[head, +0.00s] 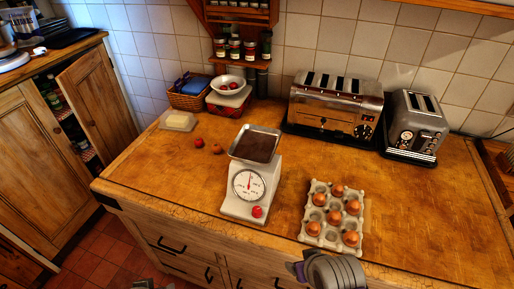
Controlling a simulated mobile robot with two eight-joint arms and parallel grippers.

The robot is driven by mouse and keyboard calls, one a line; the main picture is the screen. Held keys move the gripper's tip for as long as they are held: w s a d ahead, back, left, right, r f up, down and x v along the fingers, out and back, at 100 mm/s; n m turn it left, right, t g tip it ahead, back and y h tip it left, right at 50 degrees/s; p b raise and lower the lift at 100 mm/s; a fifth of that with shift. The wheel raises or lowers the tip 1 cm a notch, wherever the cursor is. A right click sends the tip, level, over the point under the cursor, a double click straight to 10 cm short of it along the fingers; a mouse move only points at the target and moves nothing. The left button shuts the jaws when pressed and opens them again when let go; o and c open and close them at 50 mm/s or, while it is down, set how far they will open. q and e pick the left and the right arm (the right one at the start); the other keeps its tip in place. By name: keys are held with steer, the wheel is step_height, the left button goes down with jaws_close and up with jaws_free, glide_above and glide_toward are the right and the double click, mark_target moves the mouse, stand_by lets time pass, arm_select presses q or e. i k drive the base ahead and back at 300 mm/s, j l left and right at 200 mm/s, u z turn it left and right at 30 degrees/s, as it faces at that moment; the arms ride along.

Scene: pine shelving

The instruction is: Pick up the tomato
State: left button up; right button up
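Small red round things that could be the tomato show in several places in the head view. One bright red round thing (257,211) is at the lower front of the white scale (238,207); I cannot tell whether it is a tomato or part of the scale. Two small reddish round things, one red (199,143) and one browner (216,149), lie on the wooden counter left of the scale. A grey rounded part of my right arm (336,271) is at the bottom edge, below the egg tray. Its fingers cannot be made out.
An egg tray (326,184) with several brown eggs sits right of the scale. Two toasters (335,107) (415,122) stand at the back. A butter dish (178,121), a basket (189,97) and a white bowl (228,80) with red things are at the back left. The counter's right side is clear.

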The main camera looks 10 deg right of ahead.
mark_target(216, 148)
steer(key=i+j+z, duration=0.2)
steer(key=j+z, duration=0.15)
steer(key=z, duration=0.15)
steer(key=i+j+z, duration=0.1)
steer(key=j+z, duration=0.85)
steer(key=i+l, duration=0.05)
